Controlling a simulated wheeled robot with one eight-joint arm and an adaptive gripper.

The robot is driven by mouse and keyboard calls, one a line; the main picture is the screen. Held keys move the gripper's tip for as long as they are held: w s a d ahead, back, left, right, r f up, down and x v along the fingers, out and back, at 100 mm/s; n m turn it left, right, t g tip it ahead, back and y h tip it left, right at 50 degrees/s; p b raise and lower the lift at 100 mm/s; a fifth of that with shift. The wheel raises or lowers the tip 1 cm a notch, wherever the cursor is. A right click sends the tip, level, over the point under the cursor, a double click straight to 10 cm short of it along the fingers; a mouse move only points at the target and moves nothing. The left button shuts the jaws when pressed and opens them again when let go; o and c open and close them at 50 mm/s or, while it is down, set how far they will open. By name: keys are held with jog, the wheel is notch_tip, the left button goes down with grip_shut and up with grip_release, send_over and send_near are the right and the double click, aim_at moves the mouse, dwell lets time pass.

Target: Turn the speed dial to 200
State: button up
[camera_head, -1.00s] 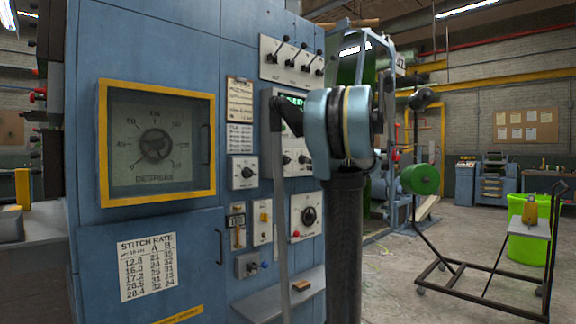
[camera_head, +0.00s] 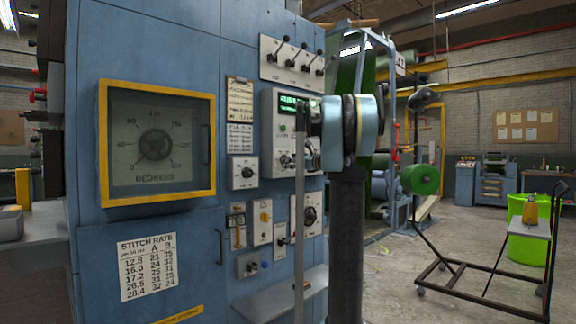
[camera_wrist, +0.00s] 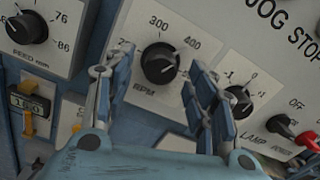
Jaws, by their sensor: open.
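In the wrist view the black dial labelled RPM (camera_wrist: 159,64) sits on a white panel, with 300 and 400 printed above it. The position of its pointer is not clear to me. My gripper (camera_wrist: 160,59) is open, with one blue finger to the left of this dial and one to the right. I see no clear contact, and how deep the fingertips reach I cannot tell. In the head view my arm stands in front of the white control panel (camera_head: 271,143) and covers much of it, so the dial and my gripper are largely hidden there.
Another black dial (camera_wrist: 27,28) is at upper left in the wrist view. A smaller dial (camera_wrist: 237,101) and the lamp and power switches are on the right. The head view shows a yellow-framed gauge (camera_head: 156,190) and a narrow shelf (camera_head: 277,300).

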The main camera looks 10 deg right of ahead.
jog(key=shift+x, duration=1.1)
jog(key=c, duration=1.1)
jog(key=shift+o, duration=0.2)
jog(key=shift+n, duration=0.3)
jog(key=n, duration=1.1)
jog(key=shift+s+f+n, duration=0.1)
jog(key=shift+n, duration=0.2)
jog(key=n, duration=1.1)
jog(key=shift+n, duration=0.4)
